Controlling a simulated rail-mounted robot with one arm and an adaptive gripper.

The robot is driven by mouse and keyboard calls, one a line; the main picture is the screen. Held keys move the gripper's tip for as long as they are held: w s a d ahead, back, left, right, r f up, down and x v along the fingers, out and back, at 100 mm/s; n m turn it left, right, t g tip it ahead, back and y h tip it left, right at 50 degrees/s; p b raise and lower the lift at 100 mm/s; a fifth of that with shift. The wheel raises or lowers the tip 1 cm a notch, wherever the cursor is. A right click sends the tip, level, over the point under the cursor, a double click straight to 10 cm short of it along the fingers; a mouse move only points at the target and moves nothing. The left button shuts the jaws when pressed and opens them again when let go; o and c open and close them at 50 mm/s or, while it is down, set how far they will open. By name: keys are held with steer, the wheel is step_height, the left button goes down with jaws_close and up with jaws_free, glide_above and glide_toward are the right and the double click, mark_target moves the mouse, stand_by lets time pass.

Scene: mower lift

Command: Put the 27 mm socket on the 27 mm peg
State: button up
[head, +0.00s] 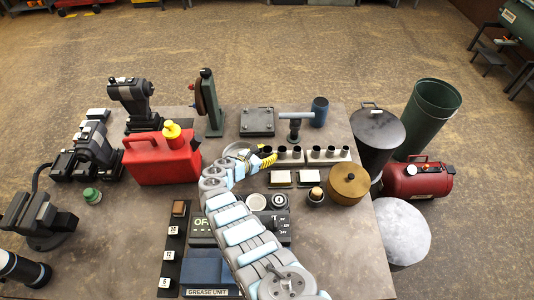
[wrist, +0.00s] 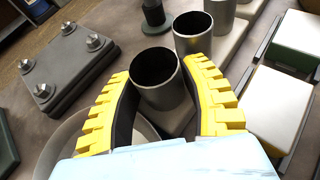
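A row of metal sockets stands on the right half of the bench; a middle one (head: 297,152) shows clearly in the head view. My gripper (head: 265,156) is at the row's left end. In the wrist view, the yellow fingers of my gripper (wrist: 158,75) lie on both sides of an upright, hollow dark-grey socket (wrist: 162,88). The fingertips look close to its wall, but I cannot tell whether both touch. A second socket (wrist: 193,38) stands just beyond. No size marks are readable on the sockets, and I cannot identify the 27 mm peg.
A dark bolted plate (head: 257,122) and a mallet-like tool (head: 318,112) stand behind the row. A brass round container (head: 348,184) and white-topped blocks (head: 281,178) are in front. A red can (head: 160,158) stands left. A black strip with number labels (head: 172,255) lies front left.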

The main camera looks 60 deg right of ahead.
steer(key=o, duration=0.4)
steer(key=shift+c, duration=0.2)
steer(key=shift+w+a+r+p, duration=0.15)
steer(key=shift+a+r+p, duration=0.2)
steer(key=shift+p, duration=0.05)
steer(key=p+v, duration=0.2)
steer(key=v, duration=0.9)
steer(key=shift+f+p, duration=0.15)
steer(key=shift+p, duration=0.15)
steer(key=shift+a, duration=0.15)
